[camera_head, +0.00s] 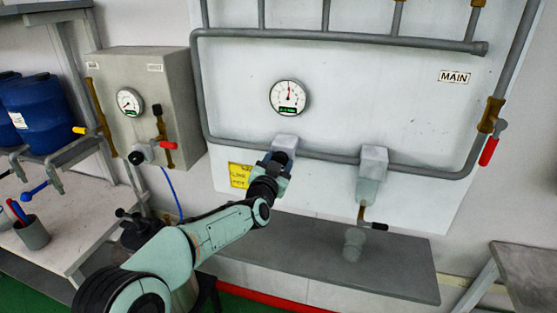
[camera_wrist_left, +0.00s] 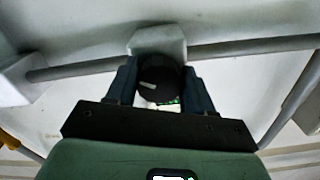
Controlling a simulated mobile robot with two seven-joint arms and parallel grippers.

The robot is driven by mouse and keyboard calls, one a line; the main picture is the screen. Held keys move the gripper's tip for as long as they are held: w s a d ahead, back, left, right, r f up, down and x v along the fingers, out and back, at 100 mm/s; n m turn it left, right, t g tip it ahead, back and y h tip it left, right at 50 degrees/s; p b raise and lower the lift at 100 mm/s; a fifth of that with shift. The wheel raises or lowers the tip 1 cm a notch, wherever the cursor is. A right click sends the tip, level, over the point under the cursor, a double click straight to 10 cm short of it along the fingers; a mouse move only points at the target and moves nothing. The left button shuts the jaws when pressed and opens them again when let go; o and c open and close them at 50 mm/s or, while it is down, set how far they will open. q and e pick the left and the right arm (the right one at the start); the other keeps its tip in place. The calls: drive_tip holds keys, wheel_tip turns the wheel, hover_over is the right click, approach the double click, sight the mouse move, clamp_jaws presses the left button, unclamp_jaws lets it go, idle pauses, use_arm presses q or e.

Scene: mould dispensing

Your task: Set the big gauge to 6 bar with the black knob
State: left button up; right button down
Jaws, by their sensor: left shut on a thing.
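The black knob (camera_wrist_left: 158,80) has a pale mark pointing left and sits on a grey block (camera_wrist_left: 158,42) on the pipe; in the head view the block (camera_head: 285,142) is below the gauge. My left gripper (camera_wrist_left: 159,88) is shut on the knob, one finger on each side. In the head view my left gripper (camera_head: 278,162) hides most of the knob. My right gripper is not in view.
A smaller gauge (camera_head: 129,102) is on a grey box at the left. A second block (camera_head: 373,162) with a tap hangs right of my gripper. A red-handled valve (camera_head: 489,150) is at the far right. A grey shelf (camera_head: 330,262) lies below.

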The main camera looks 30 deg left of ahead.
use_arm(q)
drive_tip(key=m+p, duration=0.1)
drive_tip(key=m, duration=0.2)
drive_tip(key=shift+m, duration=1.4)
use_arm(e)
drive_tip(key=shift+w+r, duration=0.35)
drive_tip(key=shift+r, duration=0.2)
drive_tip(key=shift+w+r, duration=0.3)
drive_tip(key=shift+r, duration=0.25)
use_arm(q)
drive_tip(key=o, duration=1)
